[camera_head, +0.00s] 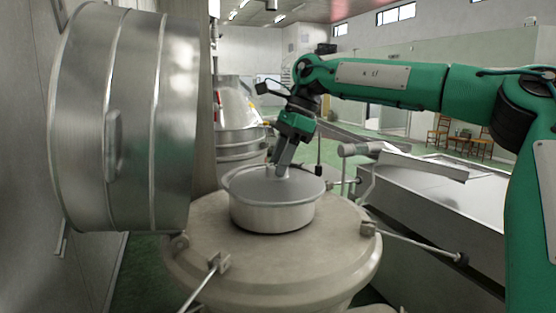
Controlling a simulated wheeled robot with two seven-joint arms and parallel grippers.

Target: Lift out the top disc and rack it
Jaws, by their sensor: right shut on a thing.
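A round metal bowl (271,215) with a wide rim sits on top of a large beige machine housing. A flat grey round surface, seemingly the top disc (252,186), fills the bowl's mouth. My right gripper (283,172) reaches in from the right on its green arm and points down at the middle of the disc. It is shut on a small pale part at the disc's centre, seemingly its hub; its fingertips partly hide it. I cannot tell whether the disc is raised. No rack can be made out. My left gripper is out of view.
The beige housing (210,240) has clamps and rods at its edge. A big steel drum-shaped cover (135,120) stands open at the left. A steel trough (430,215) lies at the right, below my arm. Chairs (438,130) stand far back.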

